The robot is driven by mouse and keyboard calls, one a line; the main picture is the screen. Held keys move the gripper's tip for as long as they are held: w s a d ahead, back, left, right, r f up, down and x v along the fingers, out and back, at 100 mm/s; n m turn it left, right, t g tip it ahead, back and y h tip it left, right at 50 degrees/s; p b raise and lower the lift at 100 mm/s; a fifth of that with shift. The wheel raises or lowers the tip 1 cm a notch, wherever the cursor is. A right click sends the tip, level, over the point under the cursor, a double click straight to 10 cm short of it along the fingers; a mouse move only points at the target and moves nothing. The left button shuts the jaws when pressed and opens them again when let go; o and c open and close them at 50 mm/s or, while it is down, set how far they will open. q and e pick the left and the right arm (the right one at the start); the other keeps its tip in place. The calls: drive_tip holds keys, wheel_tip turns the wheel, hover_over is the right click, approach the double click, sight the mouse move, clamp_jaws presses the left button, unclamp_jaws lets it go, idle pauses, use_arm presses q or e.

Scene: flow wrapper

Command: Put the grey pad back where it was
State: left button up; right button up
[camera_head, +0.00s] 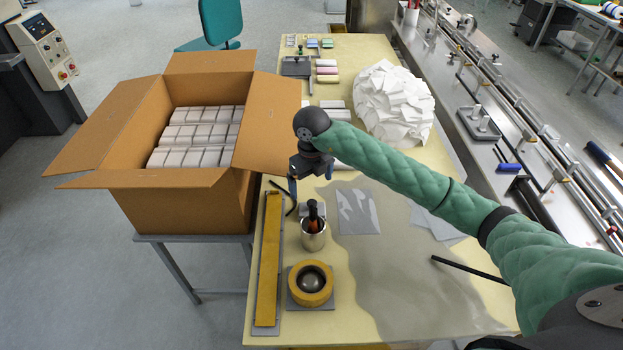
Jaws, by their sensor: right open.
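Several flat grey pieces lie on the yellow table, and I cannot tell which is the task's pad. A grey square pad (293,301) lies under a yellow ring with a metal bowl in it. A dark grey flat piece (292,68) lies at the far left of the table. A thin grey sheet (357,222) lies near the middle. My right gripper (309,184) points down above the table, behind and above a metal cup (313,239). Its jaws are open, with no held thing visible. My left gripper is not in view.
A large open cardboard box (188,206) with white packs stands on the left. A long yellow bar (268,255) on a grey strip lies along the table's left edge. A white paper heap (394,103) stands behind my right arm. A machine line runs along the right.

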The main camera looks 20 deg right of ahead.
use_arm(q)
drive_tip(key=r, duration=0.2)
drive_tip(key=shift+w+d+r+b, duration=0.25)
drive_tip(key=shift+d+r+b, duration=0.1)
use_arm(e)
wheel_tip(320, 180, up, 3)
drive_tip(key=shift+f, duration=0.1)
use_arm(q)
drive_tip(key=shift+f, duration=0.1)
